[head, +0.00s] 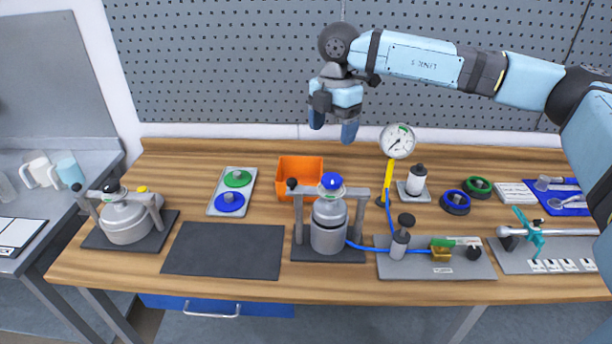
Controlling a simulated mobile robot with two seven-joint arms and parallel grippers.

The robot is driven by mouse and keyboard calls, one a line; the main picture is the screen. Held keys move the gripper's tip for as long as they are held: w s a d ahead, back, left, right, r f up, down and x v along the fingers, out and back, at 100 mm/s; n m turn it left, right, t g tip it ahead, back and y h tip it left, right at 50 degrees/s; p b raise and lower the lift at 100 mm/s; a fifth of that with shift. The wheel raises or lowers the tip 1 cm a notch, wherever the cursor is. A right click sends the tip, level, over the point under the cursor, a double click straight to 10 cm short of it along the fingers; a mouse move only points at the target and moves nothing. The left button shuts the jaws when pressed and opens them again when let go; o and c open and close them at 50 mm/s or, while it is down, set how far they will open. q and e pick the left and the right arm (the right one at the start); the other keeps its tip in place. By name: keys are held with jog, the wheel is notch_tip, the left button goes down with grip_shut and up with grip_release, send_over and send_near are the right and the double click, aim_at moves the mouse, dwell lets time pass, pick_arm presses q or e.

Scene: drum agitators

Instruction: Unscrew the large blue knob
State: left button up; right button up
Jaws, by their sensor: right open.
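A blue knob (332,181) sits on top of the grey metal vessel (328,225) in the middle of the table. The vessel stands upright between two grey posts on a dark base plate. My right gripper (334,130) is open and empty, pointing down above and slightly behind the knob, apart from it. A flat round blue part (229,202) lies on a pale tray (214,206) beside a green one (237,178). A blue ring-shaped part (455,202) lies on the right near a green one (477,187). My left gripper is out of view.
An orange bin (287,190) stands behind and left of the vessel. A pressure gauge (398,141) on a yellow stem rises to the right. A blue hose (372,247) joins the vessel to a valve plate (463,266). A second vessel (128,222) stands left; a dark mat (223,250) lies between.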

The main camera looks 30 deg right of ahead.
aim_at(332, 178)
jog(key=f, duration=0.4)
jog(key=f+p, duration=0.1)
jog(key=f, duration=0.2)
jog(key=d+f+p, duration=0.1)
jog(key=f, duration=0.3)
jog(key=shift+w+f, duration=0.15)
jog(key=shift+f, duration=0.15)
jog(key=shift+f+p, duration=0.35)
jog(key=shift+f, duration=0.4)
jog(key=c, duration=0.9)
jog(key=shift+c, duration=0.2)
